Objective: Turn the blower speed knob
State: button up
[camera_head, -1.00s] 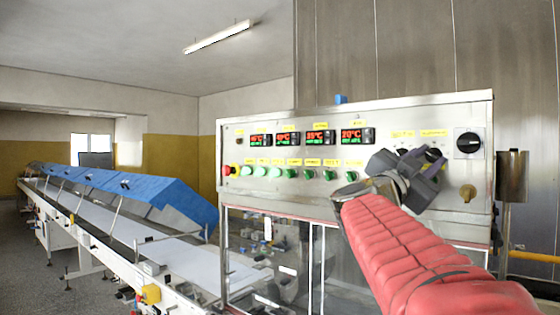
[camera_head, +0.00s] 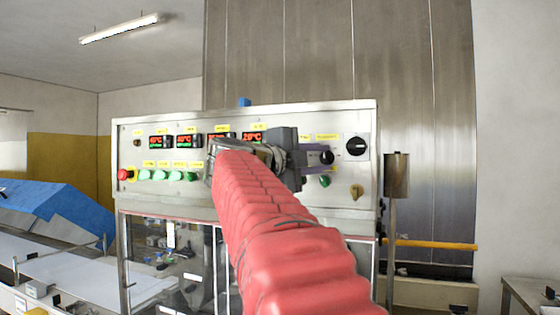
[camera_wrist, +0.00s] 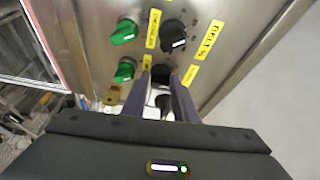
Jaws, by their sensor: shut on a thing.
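The control panel (camera_head: 345,115) fills the middle of the head view. A black knob (camera_head: 327,158) sits in its right part under a yellow label (camera_head: 327,137). The label is too small to read. My gripper (camera_head: 318,158) comes from the left at this knob and partly hides it. In the wrist view, the two purple fingers of my gripper (camera_wrist: 161,80) are shut on the black knob (camera_wrist: 160,73), one on each side. My arm and gripper hide panel parts left of the knob in the head view.
A larger black switch (camera_head: 356,147) is to the right, with a brass-coloured knob (camera_head: 356,191) below it. Green knobs (camera_wrist: 125,32) and another black knob (camera_wrist: 173,36) are close by in the wrist view. A metal cylinder (camera_head: 397,174) stands right of the panel.

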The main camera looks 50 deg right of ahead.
jog(key=shift+f+m, duration=0.15)
jog(key=shift+m, duration=0.25)
jog(key=o, duration=1)
jog(key=shift+s+a, duration=0.1)
jog(key=shift+a, duration=6.8)
